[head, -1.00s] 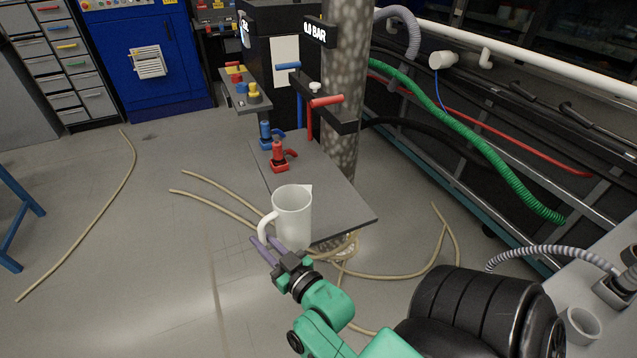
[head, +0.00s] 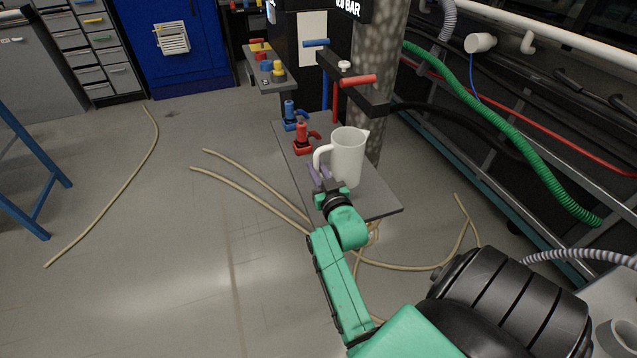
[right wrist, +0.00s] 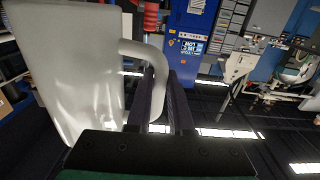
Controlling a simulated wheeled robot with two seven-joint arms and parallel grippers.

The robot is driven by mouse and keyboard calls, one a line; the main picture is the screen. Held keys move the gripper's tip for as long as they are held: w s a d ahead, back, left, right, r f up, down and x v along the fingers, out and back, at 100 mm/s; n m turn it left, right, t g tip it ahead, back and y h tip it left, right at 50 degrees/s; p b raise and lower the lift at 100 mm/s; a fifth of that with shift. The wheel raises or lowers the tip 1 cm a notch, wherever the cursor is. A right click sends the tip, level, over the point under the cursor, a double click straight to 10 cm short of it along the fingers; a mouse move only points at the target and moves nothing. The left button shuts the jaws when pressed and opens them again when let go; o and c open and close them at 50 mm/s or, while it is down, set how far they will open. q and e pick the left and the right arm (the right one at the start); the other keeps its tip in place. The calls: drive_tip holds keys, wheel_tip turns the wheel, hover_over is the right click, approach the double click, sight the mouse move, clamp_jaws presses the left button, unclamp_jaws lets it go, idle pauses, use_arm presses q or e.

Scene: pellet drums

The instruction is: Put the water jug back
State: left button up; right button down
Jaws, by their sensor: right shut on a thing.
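The water jug (head: 348,155) is white, with a spout at its right and a handle at its left. It is upright in the head view, in front of or over the grey shelf plate (head: 378,203); I cannot tell whether its base touches the plate. My right gripper (head: 319,176) is shut on the jug's handle. In the right wrist view the jug (right wrist: 65,70) fills the left side, and its handle runs down between the fingers of my right gripper (right wrist: 163,100). My left gripper is not in view.
On the plate's far side stand a red valve fitting (head: 302,138) and a blue one (head: 290,112). A red-handled lever (head: 345,81) overhangs the plate beside the mottled column (head: 385,60). Beige hoses (head: 240,180) lie on the floor. A green hose (head: 500,120) runs at right.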

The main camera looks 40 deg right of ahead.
wheel_tip(320, 180, down, 6)
drive_tip(key=shift+b, duration=0.3)
drive_tip(key=shift+f, duration=0.1)
drive_tip(key=c, duration=0.8)
unclamp_jaws()
drive_tip(key=shift+f, duration=0.1)
